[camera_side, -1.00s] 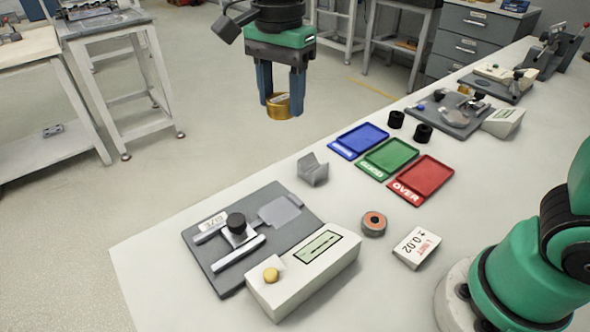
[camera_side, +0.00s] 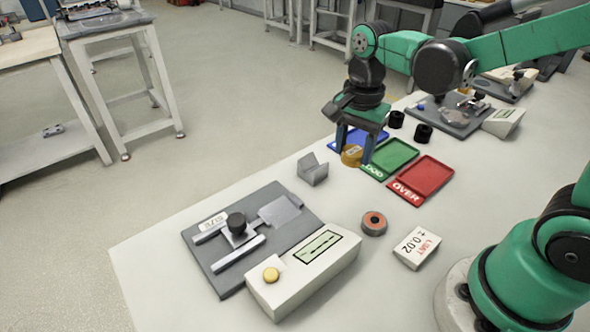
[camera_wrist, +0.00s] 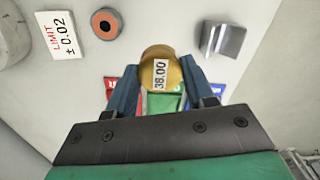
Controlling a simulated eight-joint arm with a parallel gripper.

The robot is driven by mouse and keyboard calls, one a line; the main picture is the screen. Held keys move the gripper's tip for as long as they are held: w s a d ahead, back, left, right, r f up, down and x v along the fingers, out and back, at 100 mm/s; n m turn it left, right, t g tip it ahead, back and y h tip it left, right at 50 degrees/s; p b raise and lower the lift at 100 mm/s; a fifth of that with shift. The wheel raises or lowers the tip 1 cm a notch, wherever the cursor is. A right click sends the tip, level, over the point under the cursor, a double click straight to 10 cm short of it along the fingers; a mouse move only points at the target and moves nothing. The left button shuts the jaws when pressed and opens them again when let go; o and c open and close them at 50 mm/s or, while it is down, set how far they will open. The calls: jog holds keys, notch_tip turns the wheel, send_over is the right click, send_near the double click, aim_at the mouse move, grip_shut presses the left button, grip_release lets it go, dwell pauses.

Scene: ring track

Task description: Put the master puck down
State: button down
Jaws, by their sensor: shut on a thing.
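The master puck (camera_side: 352,155) is a short gold cylinder; in the wrist view its label (camera_wrist: 159,73) reads 38.00. My gripper (camera_side: 354,152) is shut on it, one blue finger on each side. In the side view the puck appears in front of the blue and green trays' near edges. It seems held above the table, but its exact height is hard to tell. The wrist view shows the fingers (camera_wrist: 164,85) gripping the puck with the trays partly hidden behind.
Blue (camera_side: 345,143), green (camera_side: 395,153) and red (camera_side: 430,178) trays stand in a row. A grey V-block (camera_side: 312,170), an orange-centred ring (camera_side: 374,222), a limit card (camera_side: 417,248) and a grey gauge plate (camera_side: 222,268) with a readout box (camera_side: 300,282) lie nearer. Two black cylinders (camera_side: 396,119) stand behind the trays.

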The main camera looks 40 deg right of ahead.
aim_at(345, 200)
jog(key=shift+f, duration=4.65)
jog(key=shift+f, duration=0.1)
jog(key=shift+c, duration=1.6)
grip_release()
